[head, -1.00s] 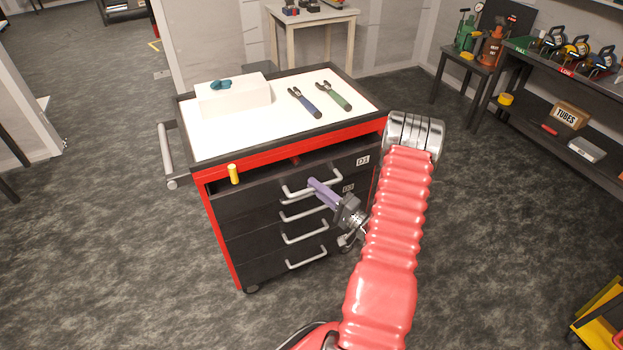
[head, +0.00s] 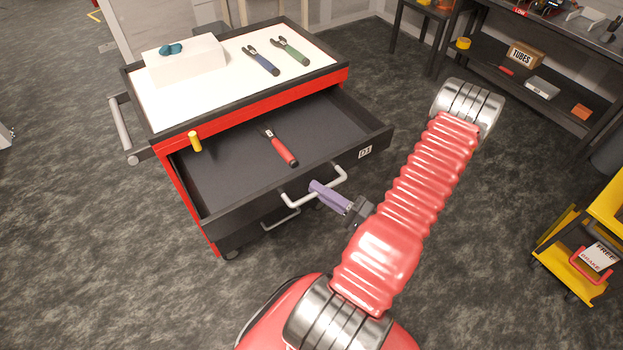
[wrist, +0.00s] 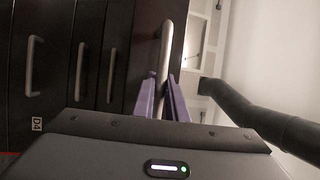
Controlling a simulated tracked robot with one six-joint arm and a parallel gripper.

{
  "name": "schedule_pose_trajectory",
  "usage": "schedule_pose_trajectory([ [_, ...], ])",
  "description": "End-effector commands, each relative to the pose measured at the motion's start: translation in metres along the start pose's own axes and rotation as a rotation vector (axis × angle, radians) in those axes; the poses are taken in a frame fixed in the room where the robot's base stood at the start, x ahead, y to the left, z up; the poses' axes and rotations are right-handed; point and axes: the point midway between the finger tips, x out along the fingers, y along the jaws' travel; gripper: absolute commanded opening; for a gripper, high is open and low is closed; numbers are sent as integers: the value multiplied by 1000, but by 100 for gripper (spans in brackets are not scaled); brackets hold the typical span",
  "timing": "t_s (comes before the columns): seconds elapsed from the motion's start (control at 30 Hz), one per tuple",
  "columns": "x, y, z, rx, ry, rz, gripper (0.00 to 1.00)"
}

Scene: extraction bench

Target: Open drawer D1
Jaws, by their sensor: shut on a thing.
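Drawer D1 (head: 362,152), the top black drawer of the red and black tool cart, stands pulled well out. Its grey interior is in plain view, with a red-handled tool (head: 281,149) lying inside. My gripper (head: 318,187) is at the drawer's front, its purple fingers shut on the silver bar handle (head: 333,179). In the wrist view the fingers (wrist: 161,100) lie on either side of the D1 handle (wrist: 164,55). The lower drawers, one labelled D4 (wrist: 37,125), look shut in the wrist view.
The cart's white top (head: 215,98) holds a white box (head: 185,62), a blue-handled tool (head: 261,61) and a green-handled tool (head: 291,51). A yellow cylinder (head: 195,141) is at the cart's front left edge. A yellow cart (head: 590,240) stands at right. Floor between is clear.

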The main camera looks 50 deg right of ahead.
Motion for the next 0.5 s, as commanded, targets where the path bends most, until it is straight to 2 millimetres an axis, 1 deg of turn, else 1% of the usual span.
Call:
schedule_pose_trajectory([
  [0.03, -6, 1, 3, 5, 1, 7, 0],
  [0.2, -20, -2, 10, 4, -1, 8, 0],
  [0.5, -26, -3, 13, 3, -4, 8, 0],
])
